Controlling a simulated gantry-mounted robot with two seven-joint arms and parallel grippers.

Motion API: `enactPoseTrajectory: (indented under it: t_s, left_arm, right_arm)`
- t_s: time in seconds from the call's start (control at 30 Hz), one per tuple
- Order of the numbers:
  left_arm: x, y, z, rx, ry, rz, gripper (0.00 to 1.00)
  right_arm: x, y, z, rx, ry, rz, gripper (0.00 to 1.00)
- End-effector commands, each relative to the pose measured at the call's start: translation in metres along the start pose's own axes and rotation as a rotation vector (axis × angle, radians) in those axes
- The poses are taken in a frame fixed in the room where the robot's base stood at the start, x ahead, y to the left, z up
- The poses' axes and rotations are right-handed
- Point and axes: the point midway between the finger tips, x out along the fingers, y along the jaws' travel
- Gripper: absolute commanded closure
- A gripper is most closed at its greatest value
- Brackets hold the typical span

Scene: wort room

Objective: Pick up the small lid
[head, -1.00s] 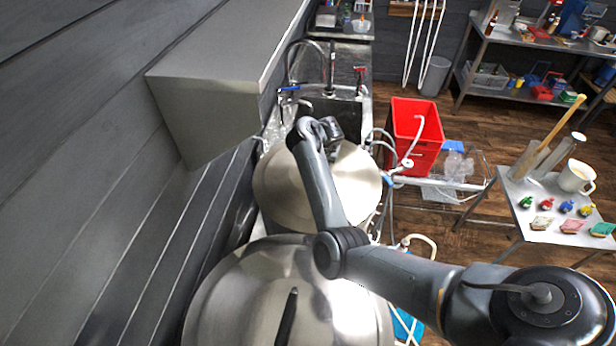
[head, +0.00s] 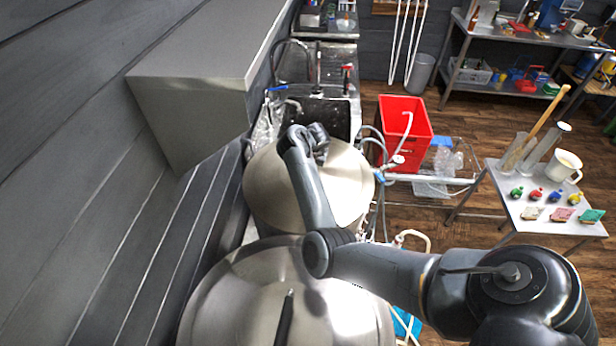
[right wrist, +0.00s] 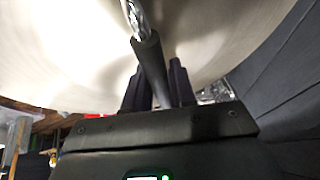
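The small lid (head: 262,190) is a round steel lid on the farther kettle, below the sink in the head view. My right arm reaches over it from the right, and the right gripper (head: 318,143) is low at its far part. In the right wrist view the lid's dark handle (right wrist: 149,62) runs between the two black fingers of my right gripper (right wrist: 158,85). The fingers sit close on both sides of the handle and look shut on it. The lid's pale underside or top (right wrist: 60,45) fills the background. My left gripper is not in view.
A larger steel lid (head: 235,300) with a black handle lies nearest. A grey wall box (head: 195,100) juts out at left. Beyond are a sink (head: 325,115), a red bin (head: 402,130) and hoses. A small table (head: 545,215) with bottles stands at right.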

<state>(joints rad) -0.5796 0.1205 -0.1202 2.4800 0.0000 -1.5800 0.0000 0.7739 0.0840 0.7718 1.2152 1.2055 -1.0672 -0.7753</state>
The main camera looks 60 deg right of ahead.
Motion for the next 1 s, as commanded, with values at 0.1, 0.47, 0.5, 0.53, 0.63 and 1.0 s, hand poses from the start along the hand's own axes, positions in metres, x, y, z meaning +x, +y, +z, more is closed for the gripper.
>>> enactPoseTrajectory:
  t_s: [0.1,0.47,0.5,0.53,0.63,1.0]
  left_arm:
    - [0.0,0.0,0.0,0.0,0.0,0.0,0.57]
    - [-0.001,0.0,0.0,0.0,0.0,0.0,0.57]
    - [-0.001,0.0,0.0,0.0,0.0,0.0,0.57]
    - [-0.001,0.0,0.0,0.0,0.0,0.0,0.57]
    - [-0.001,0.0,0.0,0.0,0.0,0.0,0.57]
    - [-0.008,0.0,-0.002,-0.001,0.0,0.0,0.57]
  right_arm:
    - [0.0,0.0,0.0,0.0,0.0,0.0,0.98]
    - [-0.002,-0.001,-0.002,0.0,0.004,-0.002,1.0]
    - [-0.003,-0.001,-0.002,0.0,0.004,-0.002,1.0]
    - [-0.003,-0.001,-0.003,0.0,0.004,-0.002,1.0]
    - [-0.006,-0.002,-0.004,-0.001,0.005,-0.002,1.0]
    - [-0.037,-0.009,-0.018,0.0,0.007,-0.002,1.0]
